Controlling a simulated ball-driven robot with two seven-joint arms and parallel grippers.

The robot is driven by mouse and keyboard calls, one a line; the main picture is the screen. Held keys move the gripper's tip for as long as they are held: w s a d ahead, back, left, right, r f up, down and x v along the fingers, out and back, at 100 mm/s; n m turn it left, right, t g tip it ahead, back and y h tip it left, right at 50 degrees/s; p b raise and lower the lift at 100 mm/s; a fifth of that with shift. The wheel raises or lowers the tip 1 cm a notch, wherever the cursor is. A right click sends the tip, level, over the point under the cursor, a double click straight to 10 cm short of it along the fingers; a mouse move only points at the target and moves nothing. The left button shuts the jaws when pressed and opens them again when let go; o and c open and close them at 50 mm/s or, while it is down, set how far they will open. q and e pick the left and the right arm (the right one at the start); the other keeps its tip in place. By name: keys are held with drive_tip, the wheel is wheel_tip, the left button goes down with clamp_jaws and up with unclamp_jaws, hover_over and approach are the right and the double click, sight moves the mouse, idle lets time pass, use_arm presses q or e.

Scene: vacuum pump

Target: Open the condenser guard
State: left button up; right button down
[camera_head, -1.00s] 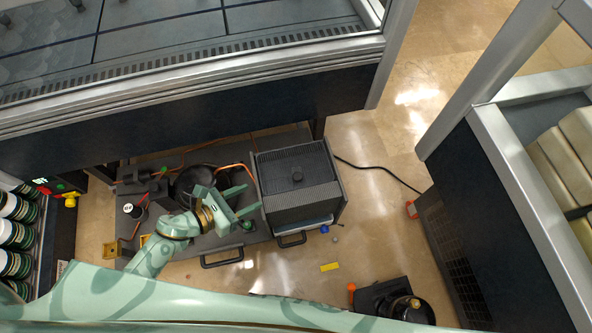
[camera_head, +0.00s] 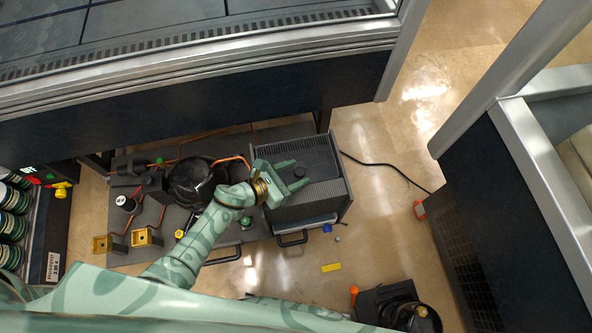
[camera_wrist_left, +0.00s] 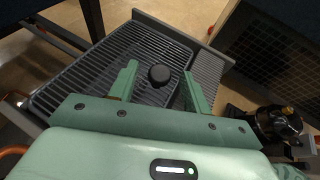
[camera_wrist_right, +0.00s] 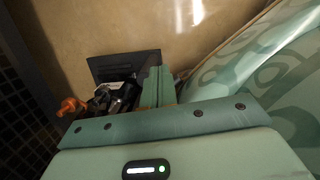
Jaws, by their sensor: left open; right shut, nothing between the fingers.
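The condenser guard (camera_head: 325,190) is a dark ribbed box cover with a round black knob (camera_head: 297,171) on top. It sits on the right part of a dark base plate on the floor. In the left wrist view the guard (camera_wrist_left: 85,72) lies below my fingers, and the knob (camera_wrist_left: 159,75) shows between them. My left gripper (camera_head: 299,173) is open, with its fingers on both sides of the knob; I cannot tell whether they touch it. My right gripper (camera_wrist_right: 158,84) is shut and empty, above the floor, and is not seen in the head view.
A black round compressor (camera_head: 190,184) and orange pipes stand left of the guard. Yellow brackets (camera_head: 147,237) sit at the plate's left. A yellow block (camera_head: 331,267) lies on the floor. A dark tray with a pot (camera_head: 420,312) is at lower right. A bench overhangs behind.

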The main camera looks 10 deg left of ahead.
use_arm(q)
drive_tip(key=shift+w+d+f, duration=0.1)
drive_tip(key=shift+w+d, duration=0.15)
use_arm(e)
drive_tip(key=shift+w+r, duration=0.1)
drive_tip(key=shift+w, duration=0.45)
use_arm(q)
drive_tip(key=shift+c, duration=0.3)
clamp_jaws()
use_arm(e)
drive_tip(key=shift+a, duration=0.1)
